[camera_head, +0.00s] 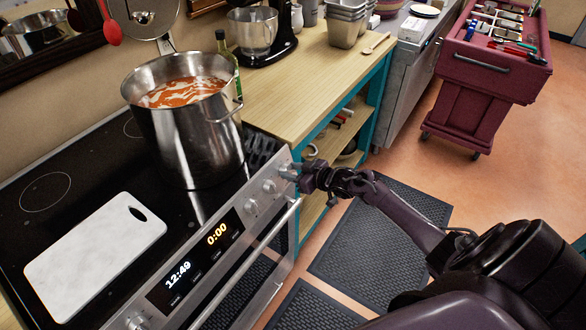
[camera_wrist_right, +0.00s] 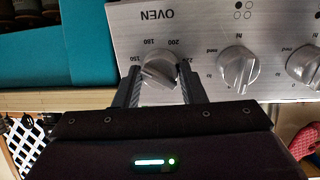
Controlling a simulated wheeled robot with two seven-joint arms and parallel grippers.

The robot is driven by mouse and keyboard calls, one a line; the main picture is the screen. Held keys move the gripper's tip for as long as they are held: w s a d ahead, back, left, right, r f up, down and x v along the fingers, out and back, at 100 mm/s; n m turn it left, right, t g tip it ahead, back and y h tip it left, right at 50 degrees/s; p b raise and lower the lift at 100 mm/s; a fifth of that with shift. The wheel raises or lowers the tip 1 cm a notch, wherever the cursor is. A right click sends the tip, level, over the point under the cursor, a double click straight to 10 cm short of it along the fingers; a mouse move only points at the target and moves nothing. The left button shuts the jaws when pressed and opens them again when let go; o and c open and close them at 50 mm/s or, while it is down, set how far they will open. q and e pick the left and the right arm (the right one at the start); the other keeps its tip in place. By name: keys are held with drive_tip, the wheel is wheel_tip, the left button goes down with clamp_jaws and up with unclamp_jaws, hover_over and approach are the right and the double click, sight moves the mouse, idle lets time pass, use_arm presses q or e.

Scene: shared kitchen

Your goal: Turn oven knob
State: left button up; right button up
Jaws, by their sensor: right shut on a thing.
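The oven knob (camera_wrist_right: 160,72) is silver, on the brushed-metal front panel, under the upside-down word OVEN in the right wrist view. Its scale reads 150, 180, 200 around it. My right gripper (camera_wrist_right: 158,88) has one finger on each side of this knob and is shut on it. In the head view my right gripper (camera_head: 290,172) is at the right end of the stove's front panel (camera_head: 236,219), and it mostly hides the oven knob there. My left gripper is not in view.
Other silver knobs (camera_wrist_right: 238,68) sit beside the oven knob. A large steel pot (camera_head: 190,140) of red soup and a white cutting board (camera_head: 95,255) are on the cooktop. The oven handle (camera_head: 262,245) runs below the panel. Dark mats (camera_head: 375,235) lie on the floor.

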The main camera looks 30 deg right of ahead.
drive_tip(key=m+p, duration=0.1)
drive_tip(key=m, duration=0.2)
drive_tip(key=shift+m, duration=0.3)
drive_tip(key=m+p, duration=0.1)
drive_tip(key=m, duration=0.2)
drive_tip(key=shift+g+y, duration=0.3)
drive_tip(key=m+p, duration=0.1)
drive_tip(key=m, duration=0.5)
drive_tip(key=shift+d+y, duration=0.1)
drive_tip(key=shift+y, duration=0.2)
drive_tip(key=m, duration=0.6)
drive_tip(key=shift+y, duration=0.3)
drive_tip(key=m, duration=0.3)
drive_tip(key=shift+w+m, duration=0.1)
drive_tip(key=shift+m, duration=0.2)
drive_tip(key=shift+d+f+m+y, duration=0.1)
drive_tip(key=shift+m+y, duration=0.2)
drive_tip(key=shift+m, duration=1.6)
